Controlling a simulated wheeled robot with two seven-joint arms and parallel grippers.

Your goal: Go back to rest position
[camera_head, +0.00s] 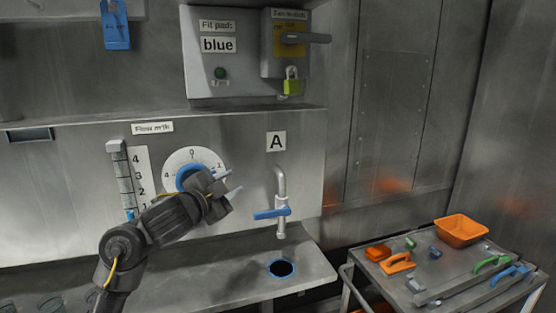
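My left arm comes in from the lower left. Its dark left gripper (229,183) is in front of the lower right side of a white round dial (181,161) with a blue knob (186,177). The two pale fingertips are apart, with nothing visible between them. The gripper hides part of the knob and dial; I cannot tell whether it touches them. My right gripper is not in view.
A tap with a blue lever (271,213) is right of the gripper, above a counter (225,277) with a blue-rimmed hole (281,268). A flow gauge (122,178) is at left. A trolley (452,268) with an orange bin (461,230) and several tools stands at right.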

